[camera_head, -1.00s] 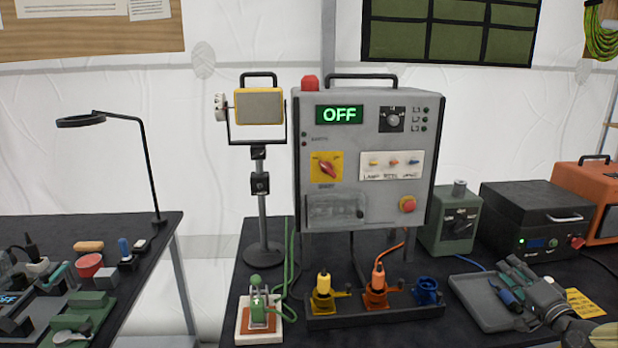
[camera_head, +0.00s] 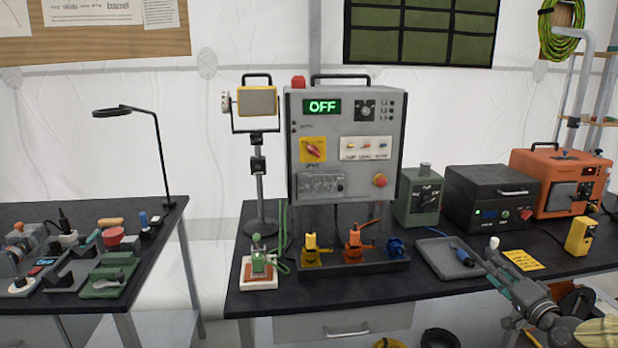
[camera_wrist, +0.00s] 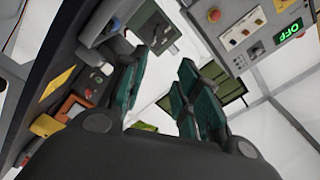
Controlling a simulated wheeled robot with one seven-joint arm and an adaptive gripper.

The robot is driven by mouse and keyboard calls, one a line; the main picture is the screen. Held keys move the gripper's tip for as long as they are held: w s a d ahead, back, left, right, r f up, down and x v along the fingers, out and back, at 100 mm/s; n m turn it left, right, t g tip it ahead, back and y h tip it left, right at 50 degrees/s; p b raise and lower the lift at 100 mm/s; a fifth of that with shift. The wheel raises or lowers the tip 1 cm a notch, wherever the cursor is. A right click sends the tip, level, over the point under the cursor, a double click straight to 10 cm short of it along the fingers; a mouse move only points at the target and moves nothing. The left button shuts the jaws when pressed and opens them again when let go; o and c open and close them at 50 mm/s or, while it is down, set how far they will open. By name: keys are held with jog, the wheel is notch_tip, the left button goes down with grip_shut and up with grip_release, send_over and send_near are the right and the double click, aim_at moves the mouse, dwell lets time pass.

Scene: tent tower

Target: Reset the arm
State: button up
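My gripper (camera_head: 500,274) is at the lower right of the head view, beside the right end of the grey tray (camera_head: 437,258). In the wrist view, the green finger pads of my gripper (camera_wrist: 162,70) stand apart, with nothing seen between them. A blue-handled item (camera_head: 462,255) lies in the tray, close to the left of my gripper. The grey control box (camera_head: 346,116) stands at the middle of the table, and its display reads OFF.
A rack (camera_head: 355,257) with yellow, orange and blue parts stands before the box. A green device (camera_head: 258,262) is left of it. A black case (camera_head: 488,190), an orange unit (camera_head: 555,186) and a yellow block (camera_head: 580,236) stand right. A lamp (camera_head: 135,118) rises from the left table.

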jog(key=s+a+f+n+g, duration=0.2)
jog(key=s+a+f+g, duration=0.15)
jog(key=a+f, duration=0.4)
jog(key=s+a+f+n+g+p, duration=0.1)
jog(key=s+a+f+n+g, duration=0.3)
jog(key=f, duration=0.6)
jog(key=s+a+f+g, duration=0.3)
jog(key=s+a+f, duration=0.35)
jog(key=f, duration=0.25)
jog(key=s+a+f+n+g, duration=0.1)
jog(key=s+a+f+g, duration=0.1)
jog(key=s, duration=0.7)
jog(key=s+a+f+n+g+h, duration=0.1)
jog(key=s+a+f+n+g, duration=0.1)
jog(key=s+a+f, duration=0.3)
jog(key=s+a+f+n+g, duration=0.1)
jog(key=s+a+f+g, duration=0.2)
jog(key=s, duration=0.9)
notch_tip(320, 180, down, 4)
jog(key=shift+s+a+r+n+h+p, duration=0.25)
jog(key=shift+s+a+n+h+p, duration=0.05)
jog(key=shift+s+a, duration=0.15)
